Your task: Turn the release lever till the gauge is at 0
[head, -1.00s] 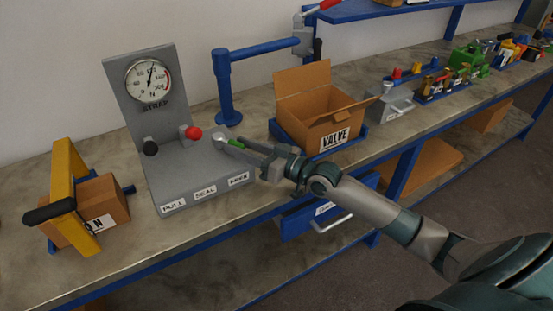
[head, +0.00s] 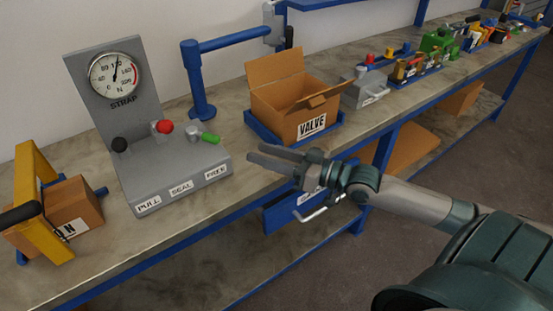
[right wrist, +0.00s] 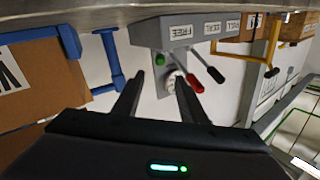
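The grey strap machine (head: 180,165) stands on the bench with a round gauge (head: 115,73) on its back plate. The gauge needle points almost straight up, slightly right, away from the 0 at lower left. The release lever is the green-handled one (head: 210,139) on a grey hub above the FREE label; its handle points right. It also shows in the right wrist view (right wrist: 160,60). My right gripper (head: 254,154) is open and empty, to the right of the green handle and apart from it. My left gripper is out of view.
A red-knobbed lever (head: 165,127) and a black-knobbed lever (head: 119,145) stand left of the green one. An open VALVE carton (head: 312,126) in a blue tray is behind my right gripper. A blue post (head: 196,80) rises behind the machine. A yellow-framed carton stands left.

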